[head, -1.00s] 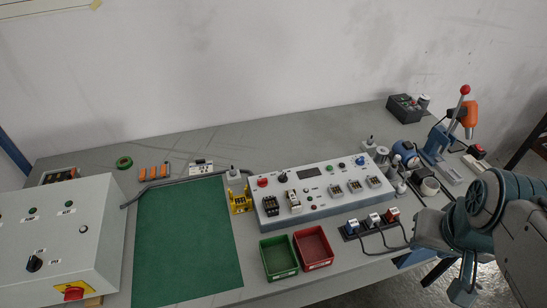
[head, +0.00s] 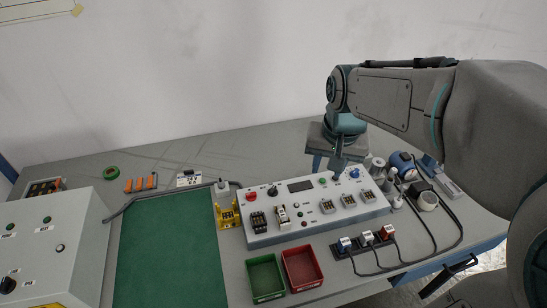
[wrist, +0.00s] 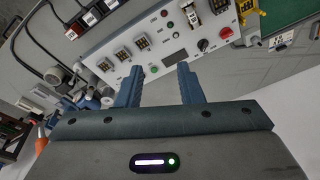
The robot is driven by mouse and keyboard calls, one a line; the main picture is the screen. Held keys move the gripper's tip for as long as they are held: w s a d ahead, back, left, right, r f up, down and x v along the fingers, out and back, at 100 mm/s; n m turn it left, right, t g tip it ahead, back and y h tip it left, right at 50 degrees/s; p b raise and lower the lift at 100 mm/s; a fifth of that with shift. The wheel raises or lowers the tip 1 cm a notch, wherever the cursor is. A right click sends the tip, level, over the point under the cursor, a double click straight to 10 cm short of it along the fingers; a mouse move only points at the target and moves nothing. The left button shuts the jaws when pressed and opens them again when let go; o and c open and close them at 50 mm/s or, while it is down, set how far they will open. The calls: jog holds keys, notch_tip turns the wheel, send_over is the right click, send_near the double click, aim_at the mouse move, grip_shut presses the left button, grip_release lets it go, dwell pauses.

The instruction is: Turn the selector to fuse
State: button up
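The grey console (head: 300,222) on the table has a black selector knob (head: 272,191) on its top, between a red button (head: 251,197) and a dark display (head: 300,185). The knob also shows in the wrist view (wrist: 203,45); its labels are too small to read. A second black knob (head: 8,285) is on the grey box at the far left. My gripper (head: 328,166) is above the console's back edge, right of the display and apart from the knob. Its two fingers are spread and empty in the wrist view (wrist: 159,82), with the console beyond them.
A green bin (head: 249,284) and a red bin (head: 318,264) stand before the console. A yellow holder (head: 229,214) is left of it, beside a green mat (head: 170,260). Plugs and cables (head: 365,238) lie front right.

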jog(key=w+a+f+m+g, duration=0.1)
jog(key=w+a+f, duration=0.2)
jog(key=w+a, duration=0.35)
jog(key=m+g, duration=0.1)
jog(key=m, duration=0.1)
send_over(273, 187)
notch_tip(273, 187, down, 7)
notch_tip(273, 187, down, 14)
jog(key=p, duration=0.2)
jog(key=shift+p, duration=0.35)
grip_shut()
